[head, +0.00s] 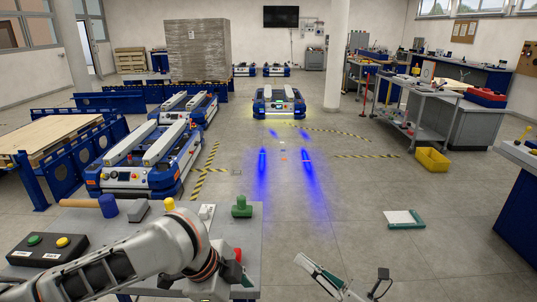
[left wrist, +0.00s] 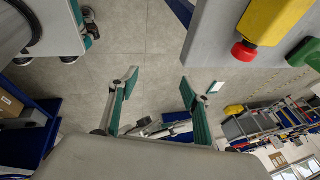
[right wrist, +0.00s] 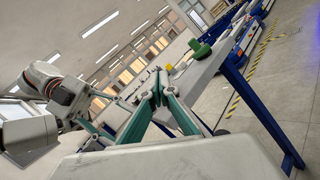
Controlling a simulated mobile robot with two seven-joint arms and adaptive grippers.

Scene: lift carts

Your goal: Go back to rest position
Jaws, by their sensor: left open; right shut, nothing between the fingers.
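My left arm (head: 150,255) comes in from the left over the work table in the head view, and its gripper is hidden there. In the left wrist view my left gripper (left wrist: 158,82) is open and empty, its green-backed fingers spread above the floor beside the table edge. My right gripper (head: 305,265) shows at the bottom centre of the head view, just right of the table. In the right wrist view the right gripper (right wrist: 157,88) has its fingers together with nothing between them. The table's front and blue leg lie to the right of it there.
The grey table (head: 140,232) carries a black button box (head: 48,250), a blue cylinder (head: 108,206) and a green part (head: 242,208). Lift carts (head: 140,165) stand left, and another (head: 279,102) is ahead. A yellow bin (head: 432,159) is on the right.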

